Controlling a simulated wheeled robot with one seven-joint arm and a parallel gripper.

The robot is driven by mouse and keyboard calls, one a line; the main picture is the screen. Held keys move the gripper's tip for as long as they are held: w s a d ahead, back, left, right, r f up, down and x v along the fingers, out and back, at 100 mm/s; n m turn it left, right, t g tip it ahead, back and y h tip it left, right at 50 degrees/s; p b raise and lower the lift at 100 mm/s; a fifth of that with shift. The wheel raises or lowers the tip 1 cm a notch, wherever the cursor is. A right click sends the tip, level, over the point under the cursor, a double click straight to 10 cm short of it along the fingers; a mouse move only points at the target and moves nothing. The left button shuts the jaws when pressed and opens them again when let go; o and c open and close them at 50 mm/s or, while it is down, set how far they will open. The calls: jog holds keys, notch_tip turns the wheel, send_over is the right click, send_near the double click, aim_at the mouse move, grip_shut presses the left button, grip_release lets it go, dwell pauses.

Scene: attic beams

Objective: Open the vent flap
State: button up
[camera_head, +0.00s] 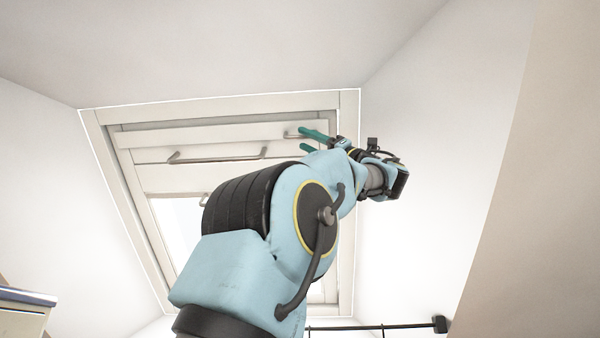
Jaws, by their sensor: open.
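The vent flap (205,135) appears to be the pale slat across the top of the white roof window, seen from below. It stands a little proud of the frame, with a shadowed edge below it; how far it is open I cannot tell. A small metal handle (291,135) sits near its right end. My gripper (303,139) is at that end, its two teal fingers apart and pointing left. The handle's right part runs toward the gap between the fingers; whether they touch it I cannot tell.
A long metal bar handle (218,157) lies below the slat, with another small handle (205,198) lower down. My arm covers the window's lower right. A sloped wall (430,170) rises close on the right. A black rail (375,327) runs along the bottom right.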

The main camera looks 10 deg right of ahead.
aim_at(302, 138)
jog(key=shift+p+x, duration=0.55)
jog(key=shift+x, duration=1.05)
grip_shut()
